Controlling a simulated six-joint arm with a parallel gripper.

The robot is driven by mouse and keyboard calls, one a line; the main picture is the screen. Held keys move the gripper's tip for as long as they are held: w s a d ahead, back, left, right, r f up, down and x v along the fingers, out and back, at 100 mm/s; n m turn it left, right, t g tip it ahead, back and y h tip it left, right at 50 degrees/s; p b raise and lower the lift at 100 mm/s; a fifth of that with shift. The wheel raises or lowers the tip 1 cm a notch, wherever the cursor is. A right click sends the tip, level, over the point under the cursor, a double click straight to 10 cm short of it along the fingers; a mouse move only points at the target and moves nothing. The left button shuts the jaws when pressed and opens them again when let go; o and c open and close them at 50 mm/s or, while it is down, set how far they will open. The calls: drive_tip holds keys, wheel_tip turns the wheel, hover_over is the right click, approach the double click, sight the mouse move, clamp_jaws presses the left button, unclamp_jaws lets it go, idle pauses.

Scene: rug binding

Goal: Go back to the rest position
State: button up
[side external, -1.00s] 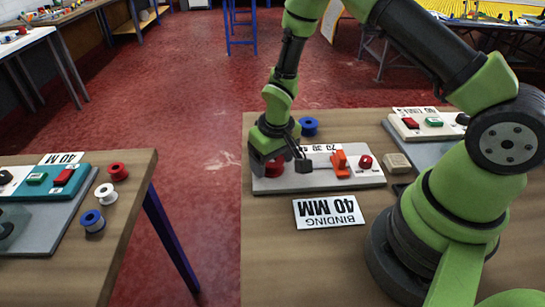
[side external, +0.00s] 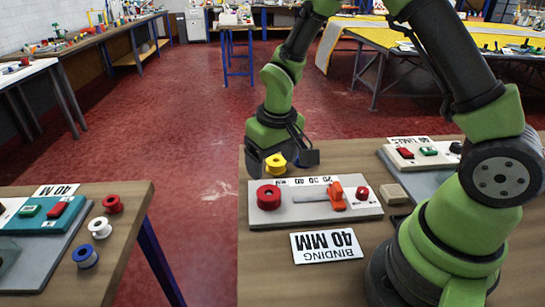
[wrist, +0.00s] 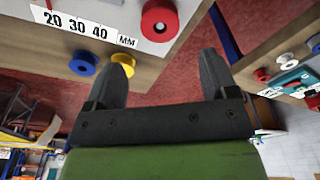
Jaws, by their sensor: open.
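My gripper (side external: 284,156) is raised above the back edge of the bench, behind the grey binding board (side external: 350,212). In the wrist view my gripper (wrist: 158,62) has its two dark fingers wide apart with nothing between them. A red round piece (side external: 269,196) stands on the left end of the board, apart from my gripper. It also shows in the wrist view (wrist: 160,18). An orange handle (side external: 337,200) with a grey bar and a small red knob (side external: 362,193) are on the board's right part. A yellow spool (side external: 275,163) shows by my gripper.
A blue spool (wrist: 83,63) stands beside the yellow one. A "Binding 40 MM" card (side external: 326,246) lies before the board. A beige block (side external: 393,194) and a second button panel (side external: 424,154) are to the right. A left bench (side external: 125,230) holds spools. Red floor between benches is open.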

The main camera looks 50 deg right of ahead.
drive_tip(key=shift+r, duration=0.2)
drive_tip(key=s+r+m+t, duration=0.1)
drive_tip(key=s+r+t, duration=0.35)
drive_tip(key=r, duration=0.95)
drive_tip(key=s+a+r+y, duration=0.1)
drive_tip(key=s+r, duration=0.1)
drive_tip(key=s, duration=0.4)
drive_tip(key=s+a+r+t+y, duration=0.1)
drive_tip(key=s+r, duration=0.2)
drive_tip(key=s, duration=0.3)
drive_tip(key=shift+s+a+r+m, duration=0.25)
drive_tip(key=shift+m, duration=0.15)
